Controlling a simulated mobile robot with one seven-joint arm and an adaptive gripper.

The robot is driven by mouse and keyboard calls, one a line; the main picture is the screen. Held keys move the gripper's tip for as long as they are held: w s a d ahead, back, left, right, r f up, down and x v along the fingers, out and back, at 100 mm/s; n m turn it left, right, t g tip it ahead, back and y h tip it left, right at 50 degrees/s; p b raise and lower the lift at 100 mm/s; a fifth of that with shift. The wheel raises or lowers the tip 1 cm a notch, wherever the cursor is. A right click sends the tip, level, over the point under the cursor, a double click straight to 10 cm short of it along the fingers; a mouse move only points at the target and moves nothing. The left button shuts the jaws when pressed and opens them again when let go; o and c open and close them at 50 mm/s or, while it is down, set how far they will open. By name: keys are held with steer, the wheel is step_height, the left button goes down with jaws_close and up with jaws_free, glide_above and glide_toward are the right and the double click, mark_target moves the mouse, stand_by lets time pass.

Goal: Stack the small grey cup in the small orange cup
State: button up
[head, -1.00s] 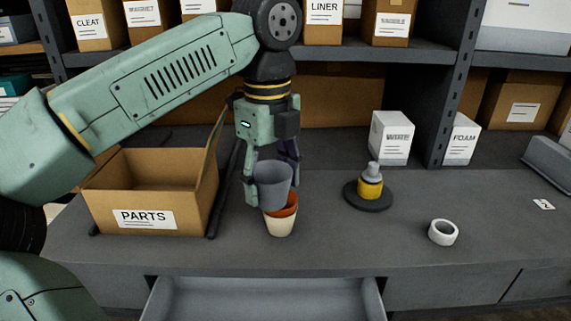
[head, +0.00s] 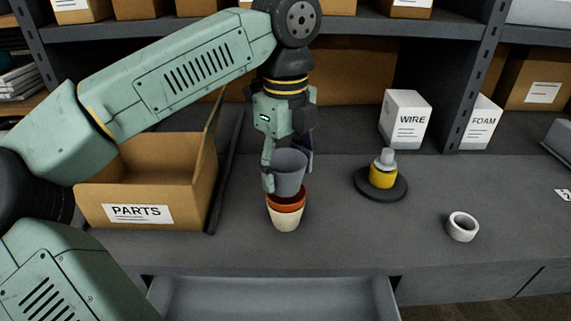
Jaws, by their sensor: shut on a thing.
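The small grey cup (head: 289,172) is upright between the fingers of my gripper (head: 286,168), which is shut on it. It is right above the small orange cup (head: 287,204), roughly centred over it. The grey cup's base overlaps the orange cup's mouth in the picture; I cannot tell whether it is inside or just above. The orange cup sits in a cream cup (head: 285,221) that stands upright on the bench; only its upper band shows.
An open PARTS box (head: 190,213) stands close on the left. A yellow and grey object on a dark round base (head: 381,184) and a white ring (head: 462,227) are on the right. An open drawer (head: 272,300) is below the bench's front edge. WIRE box (head: 405,118) stands behind.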

steer(key=shift+d+f, duration=0.1)
steer(key=shift+w+f+b, duration=0.1)
steer(key=shift+f+b, duration=0.55)
steer(key=o, duration=1.2)
steer(key=shift+r, duration=0.1)
steer(key=shift+c, duration=0.2)
steer(key=shift+r+p, duration=0.55)
steer(key=shift+p, duration=0.05)
step_height(320, 180, up, 12)
